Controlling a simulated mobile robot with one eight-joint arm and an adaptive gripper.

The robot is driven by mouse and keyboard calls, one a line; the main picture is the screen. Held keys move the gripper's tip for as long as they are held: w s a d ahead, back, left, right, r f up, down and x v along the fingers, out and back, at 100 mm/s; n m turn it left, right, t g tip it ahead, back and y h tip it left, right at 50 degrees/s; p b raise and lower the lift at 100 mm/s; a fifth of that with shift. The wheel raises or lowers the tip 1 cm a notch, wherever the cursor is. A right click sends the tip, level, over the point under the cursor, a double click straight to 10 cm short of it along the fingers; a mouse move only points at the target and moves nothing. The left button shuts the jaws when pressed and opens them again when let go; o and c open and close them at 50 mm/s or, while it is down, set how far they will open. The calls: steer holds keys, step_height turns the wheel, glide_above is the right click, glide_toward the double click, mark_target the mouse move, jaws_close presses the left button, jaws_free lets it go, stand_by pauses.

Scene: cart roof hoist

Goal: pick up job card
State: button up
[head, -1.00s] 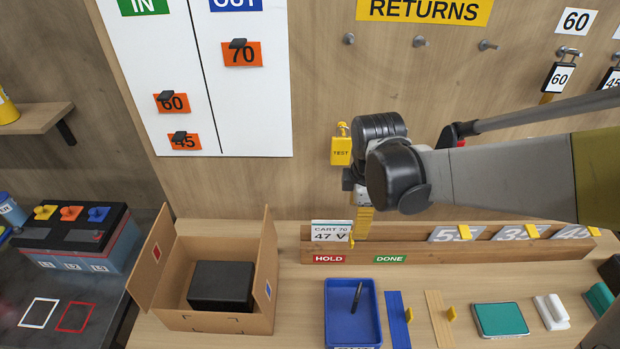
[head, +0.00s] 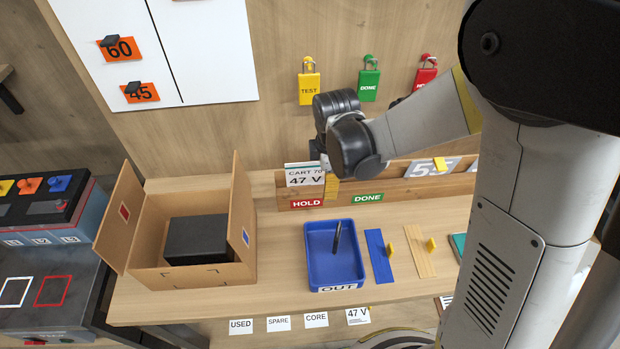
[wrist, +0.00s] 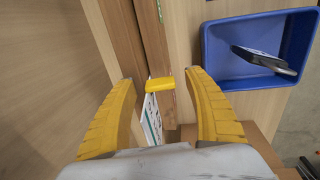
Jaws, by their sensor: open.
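The job card (head: 303,177), white and printed "CART 70 47 V", stands in the wooden rack above the red HOLD label. It shows edge-on in the wrist view (wrist: 151,117), with a yellow tab (wrist: 159,84) on it. My gripper (wrist: 158,76) is open, its yellow fingers on either side of the tab and card, with gaps on both sides. In the head view my gripper (head: 331,187) is at the card's right edge, and the wrist hides part of the rack behind it.
A blue OUT tray (head: 318,272) with a dark pen-like item stands in front of the rack. An open cardboard box (head: 208,276) holding a black block is at left. Blue (head: 379,256) and tan strips lie right of the tray. Padlocks (head: 309,88) hang behind my wrist.

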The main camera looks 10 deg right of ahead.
steer(key=shift+r, duration=0.1)
steer(key=c, duration=1.1)
